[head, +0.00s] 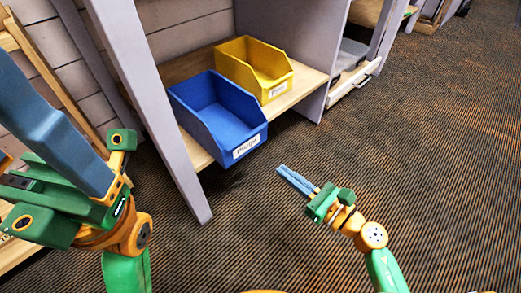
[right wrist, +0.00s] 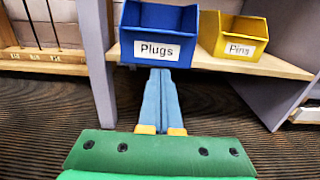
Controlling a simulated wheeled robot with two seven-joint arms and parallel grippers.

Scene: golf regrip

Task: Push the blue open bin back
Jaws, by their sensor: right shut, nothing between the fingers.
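The blue open bin (head: 218,115), labelled "Plugs", sits on a wooden shelf (head: 308,84) with its front sticking out past the shelf's front edge. It also shows in the right wrist view (right wrist: 158,22), straight ahead of the fingers. My right gripper (head: 281,170) is shut and empty, its blue fingers together in front of and below the bin, apart from it in the head view. In the right wrist view the fingertips (right wrist: 160,72) appear just under the bin's front. My left gripper (head: 15,75) is large at the left edge, away from the bin; its jaw state is unclear.
A yellow bin (head: 256,66), labelled "Pins", stands on the shelf right of the blue bin, set further back. A grey upright post (head: 150,90) stands left of the blue bin, and a grey panel (head: 312,45) closes the right side. The striped carpet in front is clear.

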